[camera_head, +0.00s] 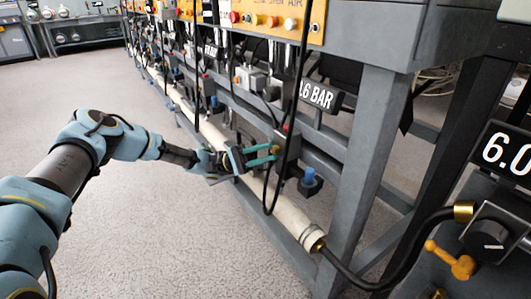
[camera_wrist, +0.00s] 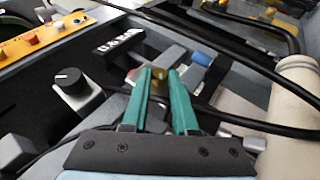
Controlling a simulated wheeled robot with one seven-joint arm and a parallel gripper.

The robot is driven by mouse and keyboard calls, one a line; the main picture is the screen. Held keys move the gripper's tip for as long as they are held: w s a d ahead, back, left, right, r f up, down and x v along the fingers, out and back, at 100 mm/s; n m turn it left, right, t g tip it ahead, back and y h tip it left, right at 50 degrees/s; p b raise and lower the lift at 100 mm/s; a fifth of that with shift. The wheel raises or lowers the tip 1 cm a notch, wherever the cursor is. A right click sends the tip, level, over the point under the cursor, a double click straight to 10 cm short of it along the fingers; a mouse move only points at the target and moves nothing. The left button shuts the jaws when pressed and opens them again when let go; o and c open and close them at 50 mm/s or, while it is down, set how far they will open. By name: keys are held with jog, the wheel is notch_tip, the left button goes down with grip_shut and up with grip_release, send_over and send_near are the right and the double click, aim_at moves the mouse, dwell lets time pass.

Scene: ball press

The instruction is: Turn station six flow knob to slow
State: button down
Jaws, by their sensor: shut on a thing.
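My gripper (camera_head: 268,156) reaches in from the left to the lower part of the grey bench frame. Its teal fingers show in the wrist view (camera_wrist: 160,84), closed on a small brass knob (camera_wrist: 159,77). The brass knob also shows in the head view (camera_head: 276,149), between the fingertips and partly covered by them. A blue knob (camera_head: 309,175) sits just right of it on a dark fitting, and shows behind the fingers in the wrist view (camera_wrist: 203,58). No slow mark or station number is legible at the knob.
A partly covered ".6 BAR" sign (camera_head: 318,96) hangs above right. A black cable (camera_head: 283,150) runs down close by my fingers. A pale pipe (camera_head: 292,215) runs below along the frame. A black dial (camera_wrist: 70,81) is at left in the wrist view. The floor (camera_head: 200,240) is clear.

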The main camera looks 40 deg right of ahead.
jog(key=c, duration=0.7)
grip_release()
jog(key=b+v, duration=0.1)
jog(key=v, duration=0.9)
jog(key=shift+w+f, duration=0.15)
jog(key=shift+w, duration=0.2)
